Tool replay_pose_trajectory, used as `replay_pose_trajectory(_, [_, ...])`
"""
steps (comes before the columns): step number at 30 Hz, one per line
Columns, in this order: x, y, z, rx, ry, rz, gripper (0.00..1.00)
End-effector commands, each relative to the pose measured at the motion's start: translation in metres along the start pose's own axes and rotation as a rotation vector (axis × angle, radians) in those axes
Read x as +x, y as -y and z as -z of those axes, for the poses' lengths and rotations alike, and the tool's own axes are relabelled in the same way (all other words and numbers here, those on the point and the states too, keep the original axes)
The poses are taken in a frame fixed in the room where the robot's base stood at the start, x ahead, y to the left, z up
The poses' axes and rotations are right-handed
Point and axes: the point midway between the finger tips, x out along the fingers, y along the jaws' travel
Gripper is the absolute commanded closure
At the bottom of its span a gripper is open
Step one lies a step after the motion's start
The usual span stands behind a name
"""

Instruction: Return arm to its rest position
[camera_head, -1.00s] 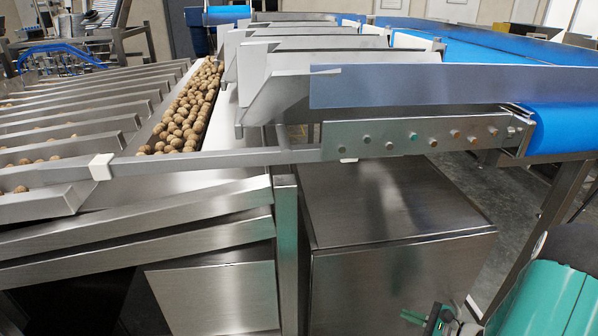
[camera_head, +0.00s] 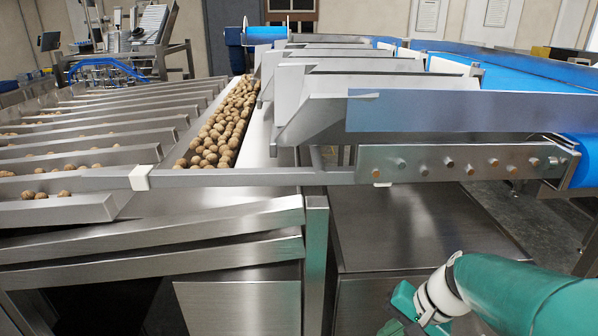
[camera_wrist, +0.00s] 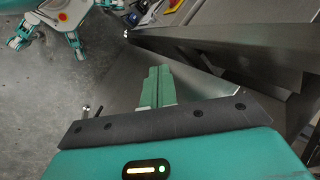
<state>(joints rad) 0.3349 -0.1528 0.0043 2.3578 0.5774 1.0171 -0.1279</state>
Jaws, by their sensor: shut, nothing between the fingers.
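My gripper (camera_wrist: 158,78) shows in the wrist view with its two green fingers together and nothing between them. It is apart from the steel frame, with a steel panel and grey floor behind the fingers. In the head view my teal arm (camera_head: 520,290) comes in at the lower right, with a white joint and green parts in front of the steel cabinet. The fingertips cannot be made out clearly there.
A steel beam (camera_wrist: 230,45) runs close beside my gripper. A steel cabinet (camera_head: 415,228) stands under the line. Sloping trays (camera_head: 95,140) with brown round items lie at left, and a blue conveyor (camera_head: 495,65) at right. Open floor (camera_wrist: 40,110) shows at left in the wrist view.

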Motion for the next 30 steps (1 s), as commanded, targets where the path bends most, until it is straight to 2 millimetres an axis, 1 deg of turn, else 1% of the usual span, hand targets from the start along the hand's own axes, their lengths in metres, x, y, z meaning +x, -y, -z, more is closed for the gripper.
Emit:
replay_pose_trajectory(1, [-0.008, 0.006, -0.01, -0.061, -0.03, -0.033, 1.0])
replay_pose_trajectory(6, [-0.031, 0.013, -0.035, -0.244, -0.13, -0.146, 1.0])
replay_pose_trajectory(15, [-0.073, 0.021, -0.071, -0.534, -0.346, -0.3, 1.0])
replay_pose_trajectory(18, [-0.084, 0.022, -0.077, -0.595, -0.403, -0.328, 1.0])
replay_pose_trajectory(21, [-0.089, 0.022, -0.08, -0.624, -0.432, -0.344, 1.0])
replay_pose_trajectory(30, [-0.09, 0.022, -0.08, -0.631, -0.439, -0.349, 1.0])
